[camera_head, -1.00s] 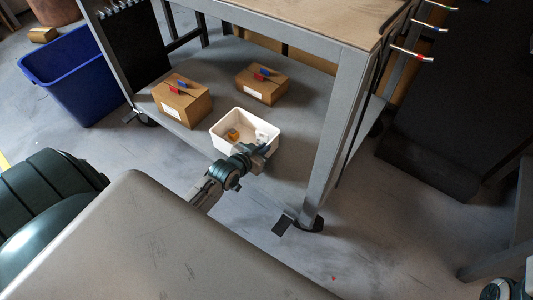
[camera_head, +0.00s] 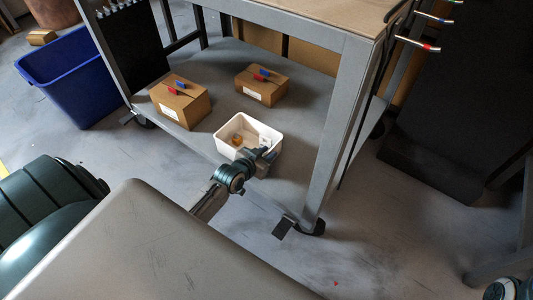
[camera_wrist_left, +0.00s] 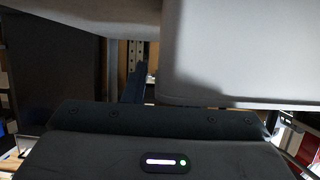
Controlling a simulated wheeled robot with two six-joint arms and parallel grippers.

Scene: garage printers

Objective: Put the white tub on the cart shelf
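The white tub (camera_head: 225,147) is at the front of the grey cart shelf (camera_head: 305,105) in the head view, with a small orange-brown item and a pale item inside. My left gripper (camera_head: 264,155) is at the tub's near right side and appears shut on its wall. The fingertips are partly hidden. Whether the tub's base touches the shelf or hangs just above it, I cannot tell. In the left wrist view a large pale surface fills the upper right, too close to identify surely. My right gripper is not in view; only a bit of my right arm shows at the bottom right corner.
Two cardboard boxes, one left (camera_head: 181,104) and one behind (camera_head: 261,87), stand on the shelf with red and blue items on top. A cart leg (camera_head: 338,130) rises to the right. The wooden top (camera_head: 330,15) overhangs the shelf. A blue bin (camera_head: 75,80) stands left.

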